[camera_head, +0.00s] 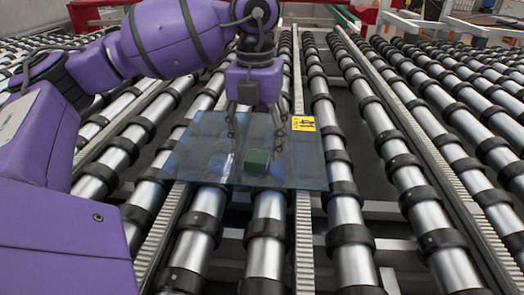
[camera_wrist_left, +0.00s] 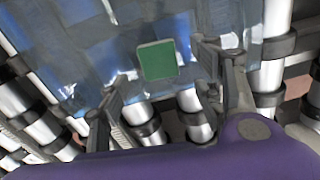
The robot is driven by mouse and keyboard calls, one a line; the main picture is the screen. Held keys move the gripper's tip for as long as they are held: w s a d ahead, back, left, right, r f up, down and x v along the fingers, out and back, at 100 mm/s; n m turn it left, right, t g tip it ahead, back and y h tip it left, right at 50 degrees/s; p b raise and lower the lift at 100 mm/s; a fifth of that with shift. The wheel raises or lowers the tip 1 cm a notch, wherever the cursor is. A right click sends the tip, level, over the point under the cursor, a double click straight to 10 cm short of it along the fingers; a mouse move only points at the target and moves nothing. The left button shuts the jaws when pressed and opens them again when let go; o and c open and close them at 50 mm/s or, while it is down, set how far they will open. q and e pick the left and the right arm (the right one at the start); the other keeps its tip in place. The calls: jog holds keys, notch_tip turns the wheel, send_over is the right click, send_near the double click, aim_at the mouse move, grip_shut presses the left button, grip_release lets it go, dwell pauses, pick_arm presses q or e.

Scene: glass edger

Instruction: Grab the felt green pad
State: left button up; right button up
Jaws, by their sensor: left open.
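The green felt pad (camera_head: 257,160) is a small square block lying on a sheet of glass (camera_head: 205,150) in the head view. It also shows in the left wrist view (camera_wrist_left: 157,60), near the top middle. My left gripper (camera_head: 254,135) points down over the glass, with its fingers open and empty. In the left wrist view the two fingertips (camera_wrist_left: 165,60) sit on either side of the pad, with gaps between them and it. I cannot tell the exact height of the fingertips above the glass. My right gripper is not in view.
The glass lies on a conveyor of metal rollers (camera_head: 350,210) with black rings and gaps between them. A yellow label (camera_head: 303,124) is on the glass at the right of the gripper. Toothed rails (camera_head: 304,240) run between the rollers. A red frame (camera_head: 95,14) stands at the back.

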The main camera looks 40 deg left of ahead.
aim_at(256, 157)
pick_arm(q)
notch_tip(256, 157, down, 3)
jog(key=shift+f, duration=0.2)
jog(key=shift+c, duration=0.4)
jog(key=c, duration=0.8)
